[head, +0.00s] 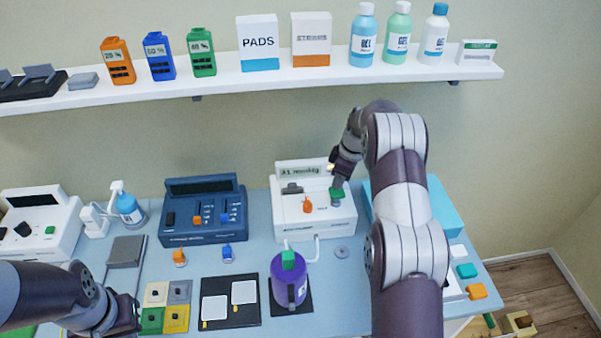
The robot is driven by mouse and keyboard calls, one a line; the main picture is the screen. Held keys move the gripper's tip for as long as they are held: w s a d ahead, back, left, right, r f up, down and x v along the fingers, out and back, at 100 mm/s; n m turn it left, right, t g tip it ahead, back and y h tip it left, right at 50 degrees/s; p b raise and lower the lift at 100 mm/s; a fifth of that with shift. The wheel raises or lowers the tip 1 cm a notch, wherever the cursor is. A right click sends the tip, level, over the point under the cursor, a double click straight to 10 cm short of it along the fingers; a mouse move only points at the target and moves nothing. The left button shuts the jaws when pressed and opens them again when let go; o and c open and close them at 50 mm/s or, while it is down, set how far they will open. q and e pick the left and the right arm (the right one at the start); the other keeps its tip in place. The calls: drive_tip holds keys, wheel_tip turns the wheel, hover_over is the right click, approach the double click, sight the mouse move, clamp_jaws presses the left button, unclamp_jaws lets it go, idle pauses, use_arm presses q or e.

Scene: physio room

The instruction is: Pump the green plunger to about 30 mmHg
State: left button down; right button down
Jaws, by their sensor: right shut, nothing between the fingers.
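A white pump unit (290,215) stands at the back of the table. Its display (299,171) seems to read 31 mmHg, in small text. The green plunger (337,194) is on the right of its front, next to an orange knob (307,205). My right gripper (338,182) is shut and empty, pointing down directly above the green plunger; I cannot tell whether it touches. My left gripper (130,312) is low at the left front, beside the coloured pads; its fingers are too unclear to tell open from shut.
A purple canister (289,280) with a green top stands in front of the unit, with a pale tube behind it. A blue device (203,212) stands left of the unit. A black tray (230,310) with white pads lies at the front. A shelf (250,80) runs above.

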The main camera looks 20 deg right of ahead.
drive_tip(key=shift+f+b, duration=1.5)
drive_tip(key=shift+f, duration=0.6)
drive_tip(key=shift+r, duration=0.15)
drive_tip(key=shift+r+p, duration=1.15)
drive_tip(key=shift+r, duration=0.9)
wheel_tip(320, 180, up, 5)
drive_tip(key=p, duration=0.3)
